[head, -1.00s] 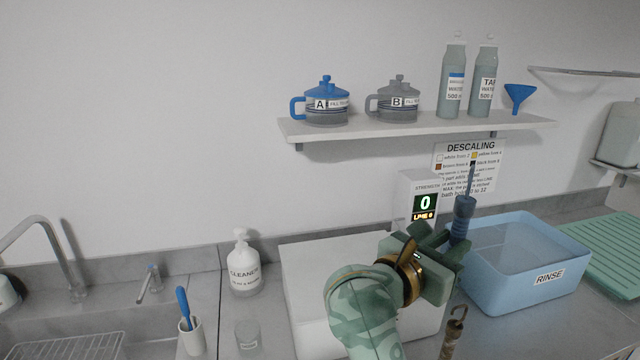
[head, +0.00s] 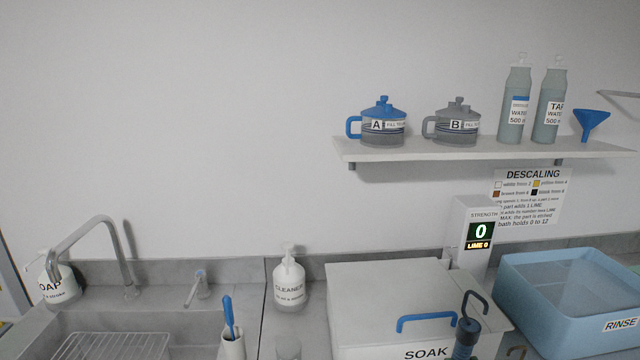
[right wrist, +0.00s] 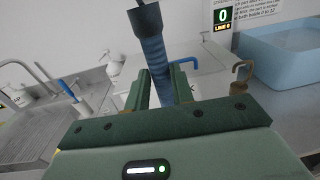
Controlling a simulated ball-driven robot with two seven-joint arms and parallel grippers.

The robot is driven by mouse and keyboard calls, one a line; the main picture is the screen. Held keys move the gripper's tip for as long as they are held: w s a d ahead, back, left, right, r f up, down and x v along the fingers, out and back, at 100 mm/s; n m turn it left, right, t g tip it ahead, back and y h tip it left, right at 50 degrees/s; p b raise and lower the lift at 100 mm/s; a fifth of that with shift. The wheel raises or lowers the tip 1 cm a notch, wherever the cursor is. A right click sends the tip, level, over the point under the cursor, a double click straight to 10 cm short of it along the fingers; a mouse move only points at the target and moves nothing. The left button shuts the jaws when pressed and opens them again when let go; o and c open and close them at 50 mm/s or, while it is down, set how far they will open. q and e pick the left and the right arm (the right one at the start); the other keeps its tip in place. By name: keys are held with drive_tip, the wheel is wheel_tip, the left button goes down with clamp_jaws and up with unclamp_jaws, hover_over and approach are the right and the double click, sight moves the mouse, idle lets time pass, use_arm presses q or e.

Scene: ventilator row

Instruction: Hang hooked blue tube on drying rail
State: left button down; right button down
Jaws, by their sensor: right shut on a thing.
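The hooked blue tube (head: 465,338) stands near the bottom edge of the head view, slightly tilted, its dark hook at the top, in front of the soak box. In the right wrist view the ribbed blue tube (right wrist: 153,57) rises between the fingers of my right gripper (right wrist: 160,88), which is shut on it. Its dark collar is at the top of that view and the hook is cut off. My right gripper is out of the head view. The drying rail (head: 620,94) shows only partly at the far right edge of the head view, apart from the tube. My left gripper is not in view.
The white soak box (head: 375,290) with a blue handle stands behind the tube. The blue rinse basin (head: 570,320) is to its right. A brown hooked piece (right wrist: 241,75) stands nearby. The shelf (head: 450,150) holds pots, bottles and a funnel (head: 590,122). A cleaner bottle (head: 289,285) stands left.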

drive_tip(key=s+f, duration=0.4)
drive_tip(key=shift+s+d, duration=0.1)
drive_tip(key=shift+d, duration=0.05)
idle(0.4)
